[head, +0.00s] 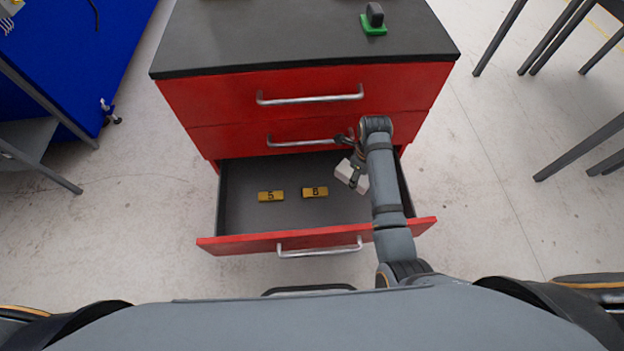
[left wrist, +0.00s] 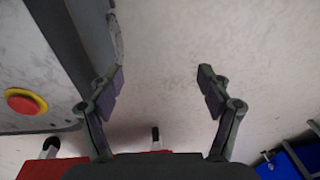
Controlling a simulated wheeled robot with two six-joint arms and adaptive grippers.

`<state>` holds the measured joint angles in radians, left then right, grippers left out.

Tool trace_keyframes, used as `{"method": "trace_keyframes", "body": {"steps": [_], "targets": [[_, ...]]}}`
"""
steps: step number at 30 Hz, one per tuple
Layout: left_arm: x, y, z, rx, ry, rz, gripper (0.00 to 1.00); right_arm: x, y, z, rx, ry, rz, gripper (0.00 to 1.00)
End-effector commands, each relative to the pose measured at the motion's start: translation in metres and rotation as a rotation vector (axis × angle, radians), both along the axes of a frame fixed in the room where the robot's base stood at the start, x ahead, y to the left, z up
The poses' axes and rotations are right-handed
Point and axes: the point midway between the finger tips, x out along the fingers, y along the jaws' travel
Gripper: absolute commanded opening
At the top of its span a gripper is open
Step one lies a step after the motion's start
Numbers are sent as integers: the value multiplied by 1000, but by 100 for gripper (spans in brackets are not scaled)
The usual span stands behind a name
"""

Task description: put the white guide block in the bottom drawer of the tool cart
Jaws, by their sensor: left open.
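The white guide block (head: 345,171) shows in the head view over the right part of the open bottom drawer (head: 238,205). My right gripper (head: 356,172) points down there and is shut on the block, with a dark finger across its face. Fingers and arm hide part of the block, and I cannot tell whether it touches the drawer floor. The bottom drawer of the red tool cart (head: 300,82) is pulled out. My left gripper (left wrist: 158,75) is open and empty in the left wrist view, with pale floor behind; it is outside the head view.
Two yellow blocks marked 5 (head: 271,196) and 6 (head: 314,192) lie in the drawer's middle and left. The upper drawers are shut. A green-based object (head: 374,24) stands on the cart top. A blue bench (head: 75,60) is at left, dark table legs (head: 548,40) at right.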

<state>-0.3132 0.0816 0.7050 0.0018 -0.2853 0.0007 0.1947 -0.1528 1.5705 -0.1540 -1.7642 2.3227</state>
Motion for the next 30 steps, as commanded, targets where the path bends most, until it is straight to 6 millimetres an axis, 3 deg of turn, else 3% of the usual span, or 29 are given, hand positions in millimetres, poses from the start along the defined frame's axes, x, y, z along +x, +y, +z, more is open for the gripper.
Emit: {"method": "trace_keyframes", "body": {"steps": [8, 15, 21, 27, 30], "targets": [[6, 0, -5, 1, -3, 0, 78, 0, 0, -16, 1, 1, 0, 9], [42, -1, -10, 0, -18, 0, 78, -1, 0, -91, -1, 4, 2, 9], [68, -2, -5, 0, -26, 0, 78, -1, 0, -135, 1, 1, 1, 9], [74, -3, -1, -1, -27, 0, 78, 0, 1, -142, 1, -1, 1, 9], [80, -3, -2, -1, -31, 0, 78, 11, 1, -144, 1, -4, 1, 9]]}}
